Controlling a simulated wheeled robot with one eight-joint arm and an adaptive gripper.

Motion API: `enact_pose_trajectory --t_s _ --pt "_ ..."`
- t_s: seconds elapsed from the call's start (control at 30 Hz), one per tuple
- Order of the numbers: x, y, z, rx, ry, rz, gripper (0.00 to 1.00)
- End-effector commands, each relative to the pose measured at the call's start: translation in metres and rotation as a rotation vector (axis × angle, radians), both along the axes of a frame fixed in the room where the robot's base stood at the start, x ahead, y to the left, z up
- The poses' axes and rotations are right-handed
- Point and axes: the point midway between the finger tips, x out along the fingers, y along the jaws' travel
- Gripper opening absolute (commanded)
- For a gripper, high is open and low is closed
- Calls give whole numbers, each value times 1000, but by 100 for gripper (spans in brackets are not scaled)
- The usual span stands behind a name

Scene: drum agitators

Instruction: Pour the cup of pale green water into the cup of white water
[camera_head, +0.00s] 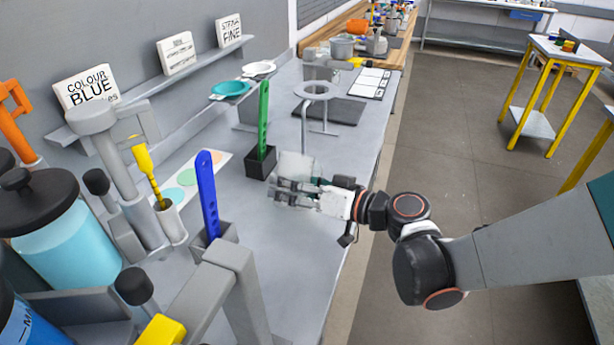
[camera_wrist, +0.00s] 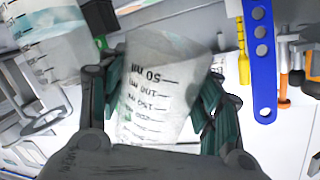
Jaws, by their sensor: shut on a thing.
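My gripper (camera_head: 292,192) is over the right part of the grey bench and is shut on a clear graduated cup (camera_wrist: 160,85). In the wrist view the cup sits between the two green-padded fingers, its printed scale facing the camera. It looks tilted there, and its contents look pale and whitish, with no clear tint. In the head view a translucent cup (camera_head: 296,163) shows just behind the fingers, partly hidden by them. A second graduated cup (camera_wrist: 45,38) is at the upper left of the wrist view, apart from the held one, with a faint blue-green tint.
A green paddle (camera_head: 263,118) in a black holder and a blue paddle (camera_head: 208,190) stand left of my gripper. A ring stand (camera_head: 317,91) is behind it. Dispensers, including a light blue drum (camera_head: 72,245), crowd the left. The bench's right edge is close.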

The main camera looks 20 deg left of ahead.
Motion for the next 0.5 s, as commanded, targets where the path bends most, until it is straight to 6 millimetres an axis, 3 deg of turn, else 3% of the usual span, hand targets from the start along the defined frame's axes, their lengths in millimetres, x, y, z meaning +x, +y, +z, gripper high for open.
enact_pose_trajectory --t_s 0.3,0.5 --pt "-12 0 -30 -5 -210 -1 34" --pt "-19 1 -22 -8 -364 1 34"
